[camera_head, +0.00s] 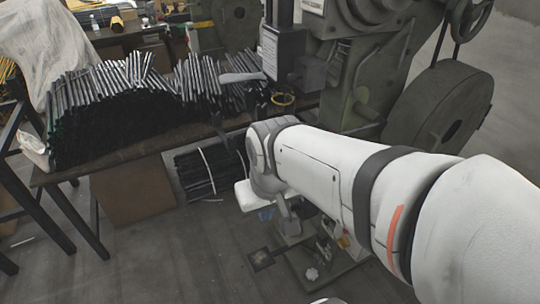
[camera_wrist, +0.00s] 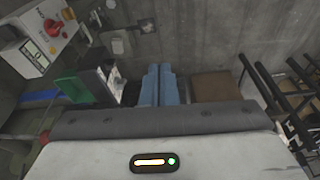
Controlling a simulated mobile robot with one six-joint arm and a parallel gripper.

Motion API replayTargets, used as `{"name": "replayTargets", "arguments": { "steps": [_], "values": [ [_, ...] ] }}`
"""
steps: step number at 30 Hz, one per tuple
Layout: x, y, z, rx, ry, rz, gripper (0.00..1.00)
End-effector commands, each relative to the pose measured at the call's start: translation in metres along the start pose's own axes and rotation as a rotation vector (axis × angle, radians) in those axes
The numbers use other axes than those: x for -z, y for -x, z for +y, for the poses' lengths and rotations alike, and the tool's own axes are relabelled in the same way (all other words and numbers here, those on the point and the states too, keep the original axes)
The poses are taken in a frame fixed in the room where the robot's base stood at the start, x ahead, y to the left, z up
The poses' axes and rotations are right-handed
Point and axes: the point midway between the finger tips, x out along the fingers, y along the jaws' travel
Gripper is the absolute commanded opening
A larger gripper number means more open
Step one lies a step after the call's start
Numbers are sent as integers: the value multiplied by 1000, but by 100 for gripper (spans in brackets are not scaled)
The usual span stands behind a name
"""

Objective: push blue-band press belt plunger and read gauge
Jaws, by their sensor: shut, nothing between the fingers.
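A dark green-grey press (camera_head: 385,75) stands at the back right in the head view, with a large flywheel (camera_head: 445,110). A yellow ring (camera_head: 283,100) sits low on its front. I cannot make out a blue band, a belt plunger or a gauge on it. My gripper shows in the wrist view as two blue fingers (camera_wrist: 158,72), pressed together and empty. In the head view my white arm hides much of the press's lower front and most of my gripper. A blue strip (camera_wrist: 38,97) lies at the left of the wrist view; I cannot tell what it belongs to.
A table (camera_head: 120,152) with stacked dark rods (camera_head: 120,110) stands at the left. A rod bundle (camera_head: 208,172) lies beneath it. The wrist view shows a control box (camera_wrist: 38,52) with a red knob, a green part (camera_wrist: 76,88) and a brown box (camera_wrist: 215,85). Front-left floor is clear.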

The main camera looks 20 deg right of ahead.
Motion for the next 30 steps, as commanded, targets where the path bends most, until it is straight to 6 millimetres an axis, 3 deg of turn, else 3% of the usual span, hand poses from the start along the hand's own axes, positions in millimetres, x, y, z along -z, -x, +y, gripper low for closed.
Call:
{"name": "replayTargets", "arguments": {
  "steps": [6, 11, 20, 30],
  "values": [
    [0, -5, 1, -7, 6, -13, 0],
    [-1, -36, 11, -73, 66, -118, 0],
    [4, -138, 67, -332, 328, -515, 0],
    [29, -259, 129, -637, 690, -927, 0]
  ]
}}
